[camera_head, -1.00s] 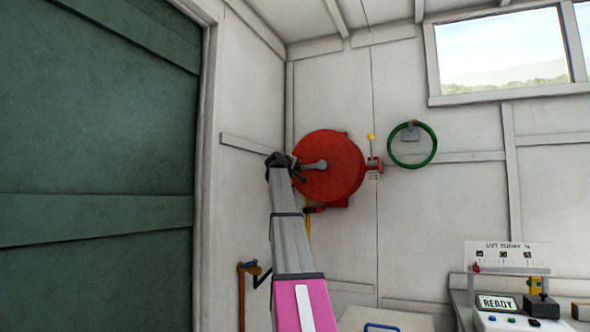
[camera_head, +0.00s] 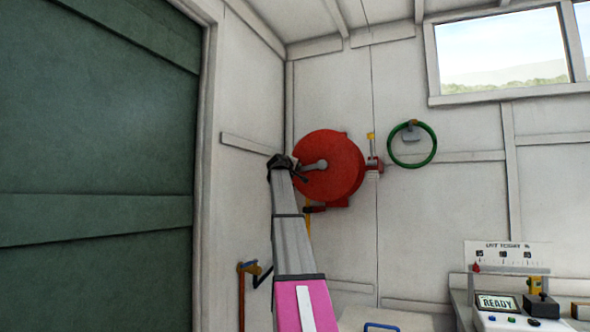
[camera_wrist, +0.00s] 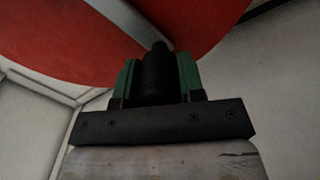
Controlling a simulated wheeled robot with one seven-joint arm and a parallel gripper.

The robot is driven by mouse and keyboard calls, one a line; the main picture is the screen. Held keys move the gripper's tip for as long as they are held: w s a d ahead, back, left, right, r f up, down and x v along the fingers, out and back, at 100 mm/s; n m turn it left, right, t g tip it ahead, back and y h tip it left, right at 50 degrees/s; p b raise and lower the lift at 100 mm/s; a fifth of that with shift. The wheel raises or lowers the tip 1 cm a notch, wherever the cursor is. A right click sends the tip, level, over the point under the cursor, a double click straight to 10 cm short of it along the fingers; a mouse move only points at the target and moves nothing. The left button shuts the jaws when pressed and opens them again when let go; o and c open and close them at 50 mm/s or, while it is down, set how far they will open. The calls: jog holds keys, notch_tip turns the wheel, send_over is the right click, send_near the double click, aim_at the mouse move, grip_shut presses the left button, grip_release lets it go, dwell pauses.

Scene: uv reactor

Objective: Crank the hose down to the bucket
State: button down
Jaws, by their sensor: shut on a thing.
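A red round hose reel (camera_head: 333,167) is mounted on the white wall, with a grey crank arm (camera_head: 314,167) reaching left from its hub. My gripper (camera_head: 279,162) is at the left end of the crank, at the reel's left edge. In the wrist view my gripper (camera_wrist: 158,80) has its green-padded fingers on both sides of a dark crank handle (camera_wrist: 156,75), shut on it, with the red reel (camera_wrist: 60,30) behind. A yellow hose piece (camera_head: 308,225) hangs below the reel, partly hidden by my arm. No bucket shows in either view.
A red valve with a yellow lever (camera_head: 371,150) sits right of the reel. A green hose ring (camera_head: 412,145) hangs farther right. A bench with a READY display (camera_head: 497,303) is at lower right. A green door (camera_head: 95,170) fills the left.

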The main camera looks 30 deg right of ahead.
aim_at(327, 190)
jog(key=shift+s+d+f+n, duration=0.1)
jog(key=shift+s+f+n, duration=0.1)
jog(key=shift+f+n, duration=0.5)
jog(key=s+d+f+n, duration=0.1)
jog(key=s+f+n, duration=0.1)
jog(key=n, duration=0.2)
jog(key=s+d+f+n, duration=0.2)
jog(key=f+n, duration=0.1)
jog(key=s+d+f+n, duration=0.2)
jog(key=f+n, duration=0.1)
jog(key=n, duration=0.1)
jog(key=shift+n, duration=0.3)
jog(key=shift+s+d+f+n, duration=0.25)
jog(key=shift+s+d+n, duration=0.6)
jog(key=shift+n, duration=0.35)
jog(key=shift+s+d+n, duration=0.8)
jog(key=shift+s+n, duration=0.2)
jog(key=shift+n, duration=0.3)
jog(key=shift+r, duration=0.1)
jog(key=c, duration=0.7)
grip_release()
jog(key=shift+c, duration=0.2)
